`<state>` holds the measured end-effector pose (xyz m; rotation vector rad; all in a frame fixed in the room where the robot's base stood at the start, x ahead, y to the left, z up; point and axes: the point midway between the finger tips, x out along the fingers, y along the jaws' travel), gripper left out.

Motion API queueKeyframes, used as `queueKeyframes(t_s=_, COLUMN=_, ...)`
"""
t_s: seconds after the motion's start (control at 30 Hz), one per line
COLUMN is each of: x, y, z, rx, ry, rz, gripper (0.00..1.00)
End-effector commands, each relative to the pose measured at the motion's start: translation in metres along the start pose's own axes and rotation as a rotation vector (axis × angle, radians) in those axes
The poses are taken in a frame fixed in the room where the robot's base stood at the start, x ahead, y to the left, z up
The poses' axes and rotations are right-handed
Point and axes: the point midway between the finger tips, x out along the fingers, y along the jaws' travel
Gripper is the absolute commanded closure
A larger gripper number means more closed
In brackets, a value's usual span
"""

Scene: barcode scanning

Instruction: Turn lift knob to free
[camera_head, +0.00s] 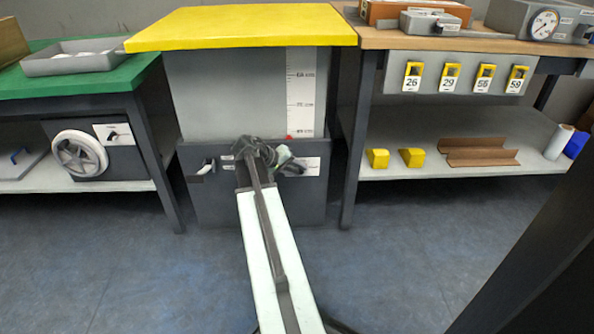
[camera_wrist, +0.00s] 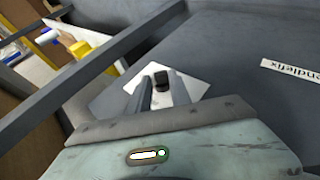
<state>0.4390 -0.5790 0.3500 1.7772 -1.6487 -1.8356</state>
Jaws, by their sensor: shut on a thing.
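The lift has a yellow top (camera_head: 240,27), a grey body with a height scale (camera_head: 303,92) and a dark lower front panel (camera_head: 215,205). My gripper (camera_head: 290,163) is at the right part of that panel, beside a white label plate (camera_head: 312,166). In the wrist view the two fingers of my gripper (camera_wrist: 159,88) are shut on a small dark knob (camera_wrist: 162,77). It sits on a white plate (camera_wrist: 193,88). The knob's pointer direction and the plate's markings are not readable. In the head view the knob is hidden by my gripper.
A black handle (camera_head: 207,166) is at the panel's left. A green-topped bench with a grey tray (camera_head: 75,62) and a wheel (camera_head: 80,155) stands left. A shelf with yellow blocks (camera_head: 378,158) and numbered tags stands right. The blue floor in front is mostly clear.

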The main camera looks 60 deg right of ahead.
Motion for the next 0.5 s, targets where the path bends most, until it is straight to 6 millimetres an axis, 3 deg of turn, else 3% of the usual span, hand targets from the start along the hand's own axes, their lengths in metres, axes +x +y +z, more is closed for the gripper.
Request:
queueKeyframes(t_s=0.1, x=-0.0001, y=0.0005, z=0.0003, rx=0.0, ry=-0.001, rz=0.001, gripper=1.0)
queueKeyframes(t_s=0.13, x=-0.0001, y=0.0005, z=0.0003, rx=0.0, ry=-0.001, rz=0.001, gripper=0.73)
queueKeyframes(t_s=0.2, x=-0.0001, y=0.0005, z=0.0003, rx=0.0, ry=-0.001, rz=0.001, gripper=0.54)
queueKeyframes(t_s=0.5, x=-0.0005, y=0.0004, z=0.0002, rx=0.0, ry=0.0, rz=0.0, gripper=0.54)
